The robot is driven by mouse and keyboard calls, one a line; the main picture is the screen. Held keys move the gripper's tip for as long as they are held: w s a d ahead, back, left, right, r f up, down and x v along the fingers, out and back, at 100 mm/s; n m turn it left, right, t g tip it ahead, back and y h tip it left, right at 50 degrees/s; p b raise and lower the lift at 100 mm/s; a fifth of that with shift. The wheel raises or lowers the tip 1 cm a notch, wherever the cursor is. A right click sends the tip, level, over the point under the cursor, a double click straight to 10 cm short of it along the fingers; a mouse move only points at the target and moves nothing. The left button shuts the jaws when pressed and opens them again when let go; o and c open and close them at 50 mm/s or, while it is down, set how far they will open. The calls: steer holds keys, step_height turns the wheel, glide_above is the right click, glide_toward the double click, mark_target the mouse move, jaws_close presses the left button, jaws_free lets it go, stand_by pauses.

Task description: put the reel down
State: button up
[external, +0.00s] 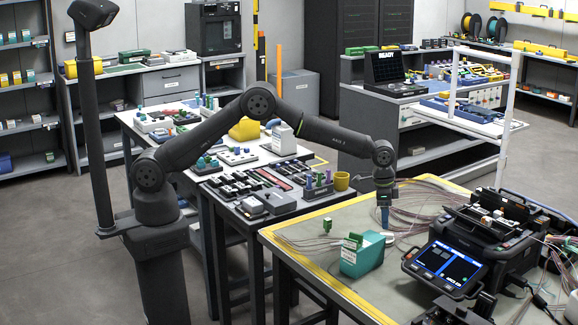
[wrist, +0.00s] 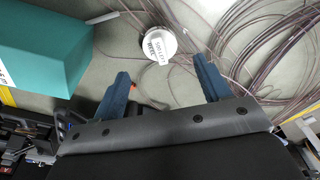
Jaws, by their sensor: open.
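The reel (wrist: 161,44), a small white round piece with a printed label, lies on the grey-green work surface in the wrist view. In the external view the reel (external: 388,237) shows small beside the teal box. My gripper (external: 385,222) points down just above the reel. In the wrist view my gripper (wrist: 163,68) has its two blue fingers spread wide, with nothing held between them. The reel lies apart from both fingers, beyond their tips in the picture. Thin fibre strands pass around it.
A teal box (external: 362,257) stands close beside the reel; it also shows in the wrist view (wrist: 40,45). Loose fibre coils (wrist: 275,45) spread over the surface. The black splicer with its lit screen (external: 445,263) stands to the right. Yellow tape marks the table edge.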

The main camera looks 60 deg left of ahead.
mark_target(386, 234)
steer(key=r, duration=0.5)
steer(key=shift+s+a+r, duration=0.1)
steer(key=shift+s+a, duration=0.15)
steer(key=f, duration=0.8)
steer(key=w+d+f, duration=0.1)
steer(key=f, duration=0.3)
steer(key=shift+f, duration=0.25)
step_height(386, 234, up, 3)
steer(key=shift+f, duration=0.1)
steer(key=shift+r, duration=0.65)
